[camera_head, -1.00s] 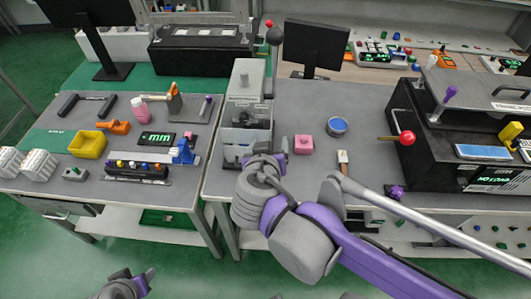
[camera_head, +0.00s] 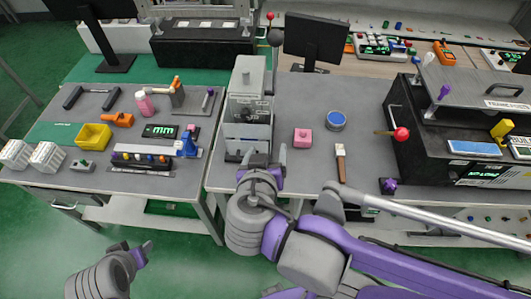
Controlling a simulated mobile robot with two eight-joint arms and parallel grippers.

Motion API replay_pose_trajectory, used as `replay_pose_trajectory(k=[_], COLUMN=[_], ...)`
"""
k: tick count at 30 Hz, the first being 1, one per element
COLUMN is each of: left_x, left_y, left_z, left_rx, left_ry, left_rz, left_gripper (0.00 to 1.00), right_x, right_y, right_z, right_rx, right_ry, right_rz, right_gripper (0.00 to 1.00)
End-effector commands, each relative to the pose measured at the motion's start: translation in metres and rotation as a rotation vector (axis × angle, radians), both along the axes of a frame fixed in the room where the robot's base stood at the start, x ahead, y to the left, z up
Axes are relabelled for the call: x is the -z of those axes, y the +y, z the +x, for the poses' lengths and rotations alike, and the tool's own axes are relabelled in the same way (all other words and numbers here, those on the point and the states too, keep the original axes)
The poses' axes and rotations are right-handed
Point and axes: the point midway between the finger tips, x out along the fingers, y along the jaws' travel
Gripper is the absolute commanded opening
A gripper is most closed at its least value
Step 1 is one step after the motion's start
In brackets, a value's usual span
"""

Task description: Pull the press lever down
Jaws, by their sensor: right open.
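A grey press (camera_head: 248,84) stands at the left end of the middle bench. Its lever (camera_head: 275,58) rises upright along the press's right side and ends in a dark round knob (camera_head: 275,37). My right gripper (camera_head: 264,157) is open and empty at the foot of the press, below the knob and apart from it. My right arm hides part of the bench's front edge. My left gripper (camera_head: 136,250) shows low at the left, over the floor and away from the press; its jaw opening is unclear.
A pink block (camera_head: 303,138), a blue-topped round tin (camera_head: 336,121) and a brush (camera_head: 341,162) lie right of the press. A black machine (camera_head: 440,130) with a red-ball handle (camera_head: 400,134) stands farther right. The left bench (camera_head: 60,125) holds a yellow bin (camera_head: 93,136).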

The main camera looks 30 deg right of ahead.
Motion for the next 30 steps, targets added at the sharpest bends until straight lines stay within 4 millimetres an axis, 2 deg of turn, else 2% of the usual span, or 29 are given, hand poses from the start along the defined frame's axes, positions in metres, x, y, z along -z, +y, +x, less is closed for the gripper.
replay_pose_trajectory(k=[12,30], left_x=[-0.003,-0.001], left_y=[0.000,0.000], left_z=[0.002,0.001], left_rx=[0.000,0.000], left_ry=[-0.003,-0.001], left_rz=[0.000,0.000], left_gripper=[0.50,0.50], right_x=[-0.013,-0.015], right_y=[0.013,0.016], right_z=[-0.018,-0.022], right_rx=[-0.002,-0.003], right_ry=[0.000,0.002], right_rz=[0.000,0.001], right_gripper=[0.76,0.76])
